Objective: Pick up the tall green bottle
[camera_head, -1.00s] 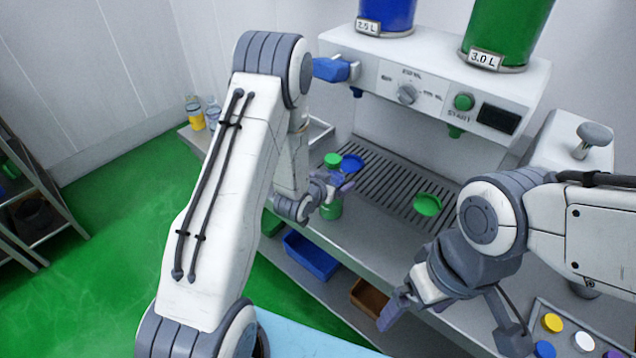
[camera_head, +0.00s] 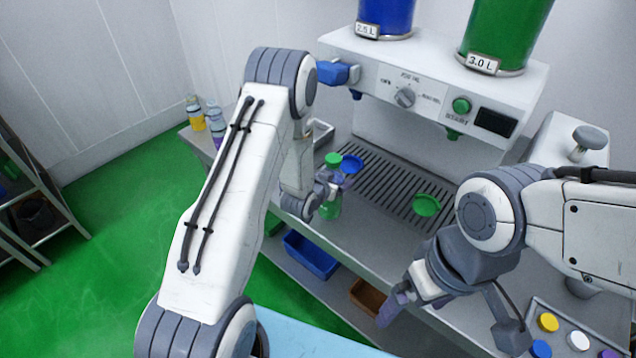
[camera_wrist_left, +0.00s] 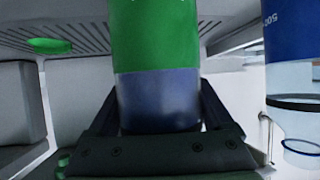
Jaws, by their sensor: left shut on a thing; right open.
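The tall green bottle (camera_head: 331,207) has a green cap and stands upright near the counter's front edge, left of the drip grille. My left gripper (camera_head: 328,186) is shut on it, with the fingers around its body. In the left wrist view the bottle (camera_wrist_left: 155,40) shows close up, green above and bluish-grey below, between the two fingers (camera_wrist_left: 158,118). I cannot tell whether its base touches the counter. My right gripper (camera_head: 393,308) is open and empty in front of the counter's edge.
The dispenser (camera_head: 430,85) with blue and green tanks stands behind the drip grille (camera_head: 385,185). A blue disc (camera_head: 351,164) and a green disc (camera_head: 426,205) lie on the grille. Bottles (camera_head: 196,113) stand at the back left. A tray (camera_head: 560,305) holds coloured caps.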

